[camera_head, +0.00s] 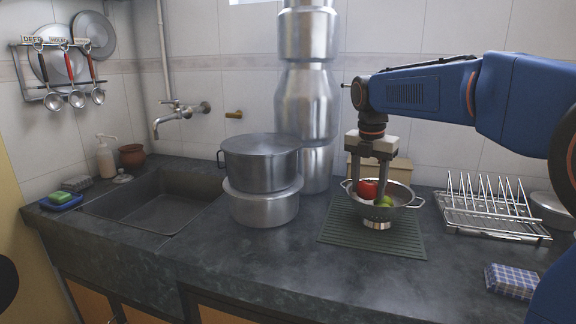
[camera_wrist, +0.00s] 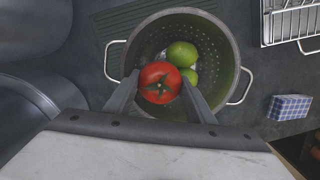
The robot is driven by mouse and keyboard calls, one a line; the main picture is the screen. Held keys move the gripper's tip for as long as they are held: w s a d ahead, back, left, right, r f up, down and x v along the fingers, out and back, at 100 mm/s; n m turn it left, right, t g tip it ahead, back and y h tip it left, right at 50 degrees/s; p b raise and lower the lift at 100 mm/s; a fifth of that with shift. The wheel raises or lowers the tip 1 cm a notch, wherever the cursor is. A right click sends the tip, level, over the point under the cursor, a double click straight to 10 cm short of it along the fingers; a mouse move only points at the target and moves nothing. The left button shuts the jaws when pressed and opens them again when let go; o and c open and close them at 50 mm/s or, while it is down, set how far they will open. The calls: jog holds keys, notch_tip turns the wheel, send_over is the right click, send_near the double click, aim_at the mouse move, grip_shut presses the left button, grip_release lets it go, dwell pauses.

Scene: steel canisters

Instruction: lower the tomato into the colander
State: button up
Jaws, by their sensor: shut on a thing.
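The red tomato (camera_wrist: 159,82) is between the two fingers of my gripper (camera_wrist: 160,90), with its green stem end facing the wrist camera. In the head view the tomato (camera_head: 367,188) is at the height of the colander's rim, within its opening. My gripper (camera_head: 375,178) points straight down over the colander and is shut on the tomato. The steel colander (camera_head: 379,214) stands on a dark ribbed mat (camera_head: 340,232). In the wrist view the colander (camera_wrist: 222,44) holds green round fruits (camera_wrist: 182,54) beside the tomato. Whether the tomato touches the colander's floor cannot be told.
Stacked steel pots (camera_head: 262,180) stand left of the mat, with tall steel canisters (camera_head: 306,100) behind. A wire dish rack (camera_head: 490,212) is on the right, and a folded checked cloth (camera_head: 512,280) lies in front of it. The sink (camera_head: 150,210) is at left.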

jog(key=o, duration=1.2)
